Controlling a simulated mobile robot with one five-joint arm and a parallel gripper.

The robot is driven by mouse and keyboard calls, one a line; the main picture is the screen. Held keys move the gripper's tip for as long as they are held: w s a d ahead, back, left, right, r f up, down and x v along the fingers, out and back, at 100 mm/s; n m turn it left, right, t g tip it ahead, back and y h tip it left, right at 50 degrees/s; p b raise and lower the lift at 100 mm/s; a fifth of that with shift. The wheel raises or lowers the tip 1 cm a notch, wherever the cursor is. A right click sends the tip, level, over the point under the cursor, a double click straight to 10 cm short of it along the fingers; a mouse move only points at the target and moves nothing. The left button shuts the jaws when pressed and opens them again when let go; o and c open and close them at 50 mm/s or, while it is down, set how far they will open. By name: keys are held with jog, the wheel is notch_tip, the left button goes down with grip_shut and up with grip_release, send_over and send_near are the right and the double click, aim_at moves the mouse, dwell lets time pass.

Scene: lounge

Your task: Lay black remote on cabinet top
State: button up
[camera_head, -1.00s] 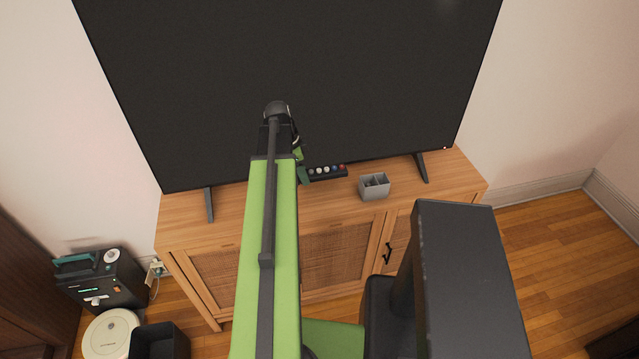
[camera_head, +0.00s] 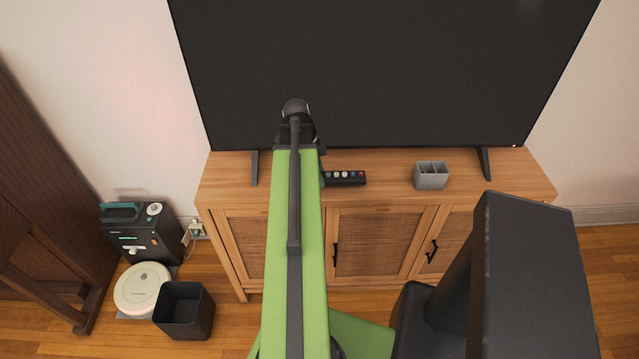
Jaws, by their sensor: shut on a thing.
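The black remote (camera_head: 346,178), with a row of pale, red and blue buttons, sticks out to the right of my arm, over the cabinet top (camera_head: 391,172). My gripper (camera_head: 322,179) is mostly hidden behind my green arm; only a small piece shows at the remote's left end. It is shut on the remote. The remote lies roughly level and parallel to the cabinet's front edge. I cannot tell whether it touches the wood or hangs a little above it.
A large television (camera_head: 390,75) stands on the cabinet behind the remote. A grey divided box (camera_head: 431,175) sits to its right, with bare wood between. On the floor at left are a black bin (camera_head: 184,312), a round white robot vacuum (camera_head: 142,287) and a black machine (camera_head: 140,238).

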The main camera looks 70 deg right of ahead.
jog(key=x, duration=0.1)
jog(key=b+x, duration=0.1)
jog(key=shift+w+a+f, duration=0.1)
jog(key=shift+w+f, duration=0.1)
jog(key=shift+f, duration=0.15)
jog(key=shift+r, duration=0.2)
jog(key=shift+f, duration=0.15)
jog(key=o, duration=1.3)
jog(key=shift+o, duration=0.2)
jog(key=p+v, duration=1.1)
jog(key=v, duration=0.1)
jog(key=shift+p, duration=0.4)
